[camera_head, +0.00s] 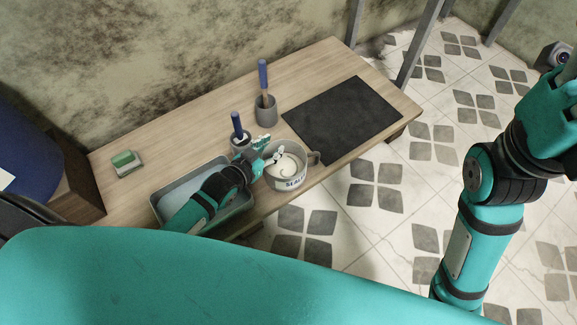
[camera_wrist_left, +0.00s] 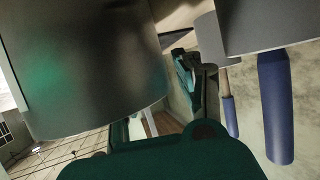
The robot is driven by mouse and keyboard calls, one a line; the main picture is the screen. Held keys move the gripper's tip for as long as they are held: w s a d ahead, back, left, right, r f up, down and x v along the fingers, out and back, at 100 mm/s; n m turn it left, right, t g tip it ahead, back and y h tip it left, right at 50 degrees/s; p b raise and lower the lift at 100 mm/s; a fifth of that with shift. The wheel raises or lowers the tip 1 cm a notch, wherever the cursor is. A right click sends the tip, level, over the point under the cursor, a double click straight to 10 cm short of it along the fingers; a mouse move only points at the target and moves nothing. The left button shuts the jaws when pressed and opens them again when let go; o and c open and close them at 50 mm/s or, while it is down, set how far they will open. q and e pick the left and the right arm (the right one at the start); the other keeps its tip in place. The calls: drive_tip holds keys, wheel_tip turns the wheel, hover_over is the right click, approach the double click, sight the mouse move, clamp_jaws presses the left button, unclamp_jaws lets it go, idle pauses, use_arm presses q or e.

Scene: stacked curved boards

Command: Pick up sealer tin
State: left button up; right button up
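The sealer tin (camera_head: 288,183) is a light grey round tin with "SEAL" lettering, a side handle on its right and pale contents. It stands upright near the table's front edge. My left gripper (camera_head: 268,151) is at the tin's left rear rim, fingers spread apart; one finger overlaps the rim in this view. I cannot tell whether it touches. In the left wrist view a large grey cylinder (camera_wrist_left: 90,65), apparently the tin, fills the left side, close to the gripper. My right arm is at the right of the head view; its gripper is out of the picture.
A grey tray (camera_head: 160,206) lies under my left forearm. Two grey cups with blue-handled brushes stand behind: one close by the gripper (camera_head: 237,126), one farther back (camera_head: 266,108). A dark mat (camera_head: 343,118) lies right; a green sponge (camera_head: 125,160) lies far left.

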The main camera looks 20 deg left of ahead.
use_arm(q)
clamp_jaws()
drive_tip(key=shift+r, duration=0.2)
idle(0.3)
